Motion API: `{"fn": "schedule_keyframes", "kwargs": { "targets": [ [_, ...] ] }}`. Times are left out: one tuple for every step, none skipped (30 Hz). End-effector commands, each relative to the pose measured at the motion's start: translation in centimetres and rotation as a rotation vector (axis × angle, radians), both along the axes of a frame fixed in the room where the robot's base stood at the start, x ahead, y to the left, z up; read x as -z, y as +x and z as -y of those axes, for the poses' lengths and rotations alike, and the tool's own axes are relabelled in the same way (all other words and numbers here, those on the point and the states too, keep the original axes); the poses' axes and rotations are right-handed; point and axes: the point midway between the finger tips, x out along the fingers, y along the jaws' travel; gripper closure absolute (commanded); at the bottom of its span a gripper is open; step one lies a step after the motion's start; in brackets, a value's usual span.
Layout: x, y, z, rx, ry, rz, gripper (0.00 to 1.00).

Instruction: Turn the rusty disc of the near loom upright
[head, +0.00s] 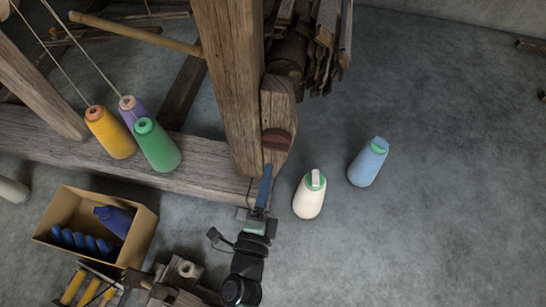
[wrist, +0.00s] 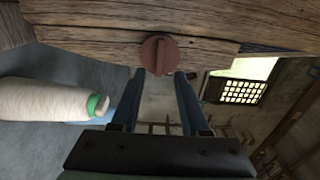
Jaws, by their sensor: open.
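The rusty disc (head: 277,139) is a reddish-brown round piece on the wooden post (head: 226,75) of the near loom. In the wrist view the disc (wrist: 149,54) faces me, with a raised ridge across its middle. The ridge runs nearly up and down in that picture, crosswise to the long axis of the cream cone. My gripper (wrist: 160,76) is open, its two blue fingers apart at the lower left and right of the disc, with nothing between them. In the head view my gripper (head: 266,170) is just below the disc. Contact cannot be told.
A cream cone (head: 309,198) and a blue cone (head: 368,163) stand on the floor right of my gripper. Yellow (head: 110,133), purple and green cones stand on the loom's beam. A cardboard box (head: 142,237) and tools lie lower left. The floor at right is clear.

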Motion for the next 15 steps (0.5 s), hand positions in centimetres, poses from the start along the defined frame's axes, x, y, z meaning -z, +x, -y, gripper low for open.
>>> {"fn": "schedule_keyframes", "kwargs": {
  "targets": [
    [0.3, 1.2, 0.2, 0.001, 0.001, 0.005, 0.55],
    [0.2, 1.8, 0.4, 0.001, 0.001, 0.004, 0.55],
    [0.2, 2.6, 0.5, 0.001, 0.000, 0.004, 0.55],
    [0.2, 3.1, 0.6, 0.002, 0.000, 0.004, 0.55],
    [0.2, 3.6, 0.7, 0.001, 0.000, 0.003, 0.55],
    [0.2, 4.1, 0.8, 0.000, 0.000, 0.003, 0.55],
    [0.2, 4.5, 0.9, 0.000, 0.000, 0.002, 0.55],
    [0.2, 4.9, 0.9, 0.000, 0.000, 0.002, 0.55],
    [0.2, 5.3, 1.0, -0.001, 0.000, 0.001, 0.55],
    [0.1, 5.5, 1.1, -0.001, 0.000, 0.001, 0.55],
    [0.1, 5.8, 1.1, 0.000, 0.000, 0.001, 0.55],
    [0.1, 6.0, 1.2, 0.000, -0.001, 0.001, 0.55],
    [0.1, 6.1, 1.2, 0.000, -0.001, 0.000, 0.55],
    [0.0, 6.2, 1.2, 0.000, -0.001, 0.000, 0.55],
    [0.0, 6.2, 1.2, -0.001, -0.001, -0.001, 0.55]
  ]
}}
